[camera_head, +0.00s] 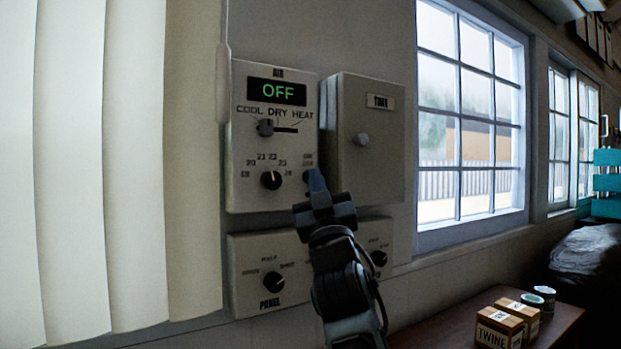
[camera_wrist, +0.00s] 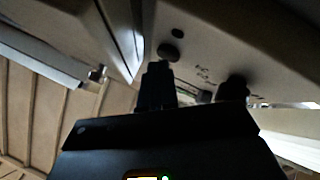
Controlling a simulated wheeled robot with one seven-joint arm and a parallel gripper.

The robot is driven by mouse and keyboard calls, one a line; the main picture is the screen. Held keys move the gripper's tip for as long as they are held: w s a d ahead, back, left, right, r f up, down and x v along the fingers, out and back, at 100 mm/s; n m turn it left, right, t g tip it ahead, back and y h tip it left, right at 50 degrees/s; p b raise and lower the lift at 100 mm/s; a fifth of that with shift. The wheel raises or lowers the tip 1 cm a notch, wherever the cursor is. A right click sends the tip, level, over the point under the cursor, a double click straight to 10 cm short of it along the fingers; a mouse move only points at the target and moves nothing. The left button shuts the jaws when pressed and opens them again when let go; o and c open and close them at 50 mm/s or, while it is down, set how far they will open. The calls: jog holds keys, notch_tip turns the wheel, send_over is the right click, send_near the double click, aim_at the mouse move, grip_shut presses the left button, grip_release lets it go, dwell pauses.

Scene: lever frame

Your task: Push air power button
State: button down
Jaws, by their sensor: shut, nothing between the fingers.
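The AIR panel (camera_head: 240,142) is a pale box on the wall. Its display (camera_head: 277,91) reads OFF in green. Below it are a mode slider knob (camera_head: 265,128) under COOL DRY HEAT and a round dial (camera_head: 271,180). My gripper (camera_head: 315,180) is shut and empty, with its tips at the panel's lower right, just below small lettering. The air power button is not seen clearly; my gripper may cover it. In the wrist view, my shut fingers (camera_wrist: 157,84) point towards a dark round knob (camera_wrist: 169,53). I cannot tell whether they touch anything.
A box labelled like TIMER (camera_head: 372,115) with a round knob stands out close on the right. A lower PANEL box (camera_head: 245,290) with dials sits behind my arm. Blinds (camera_head: 130,160) are left, a window (camera_head: 468,120) right. A table (camera_head: 440,335) holds small boxes and cans.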

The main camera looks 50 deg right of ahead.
jog(key=shift+s+a, duration=0.1)
jog(key=shift+s, duration=0.25)
jog(key=s+a+p, duration=0.1)
jog(key=s, duration=0.4)
jog(key=shift+s+a+p, duration=0.35)
jog(key=shift+s, duration=0.05)
jog(key=c, duration=1.8)
grip_release()
